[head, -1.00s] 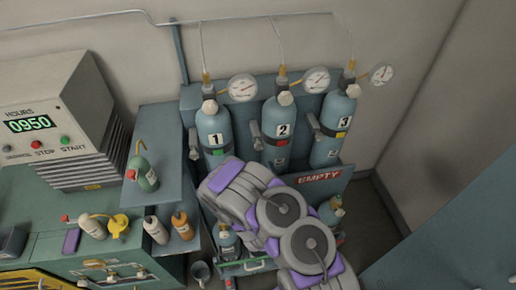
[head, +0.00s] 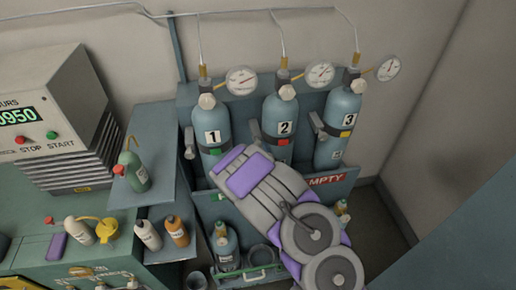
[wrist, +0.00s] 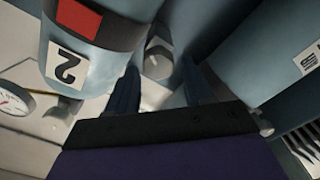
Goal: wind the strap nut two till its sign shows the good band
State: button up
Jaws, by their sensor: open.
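Cylinder two (head: 283,112) is a blue bottle labelled 2, strapped upright in the middle of the rack. Its sign (head: 284,142) shows red, and the red also shows in the wrist view (wrist: 87,18). A grey strap nut (head: 256,129) sits at its left side. In the wrist view, a grey nut (wrist: 157,58) lies between cylinders two and one, ahead of my fingers. My gripper (wrist: 158,72) is open, its dark fingers either side of the nut in the picture. I cannot tell whether they touch it. In the head view my arm hides the fingers.
Cylinder one (head: 211,115) has a green sign and cylinder three (head: 340,115) a yellow one. Gauges (head: 320,75) stick out above. Small bottles stand on a shelf (head: 158,195) at left. Smaller cylinders (head: 226,245) stand low, beside my arm.

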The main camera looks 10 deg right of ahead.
aim_at(258, 145)
jog(key=shift+w, duration=2.1)
jog(key=c, duration=0.8)
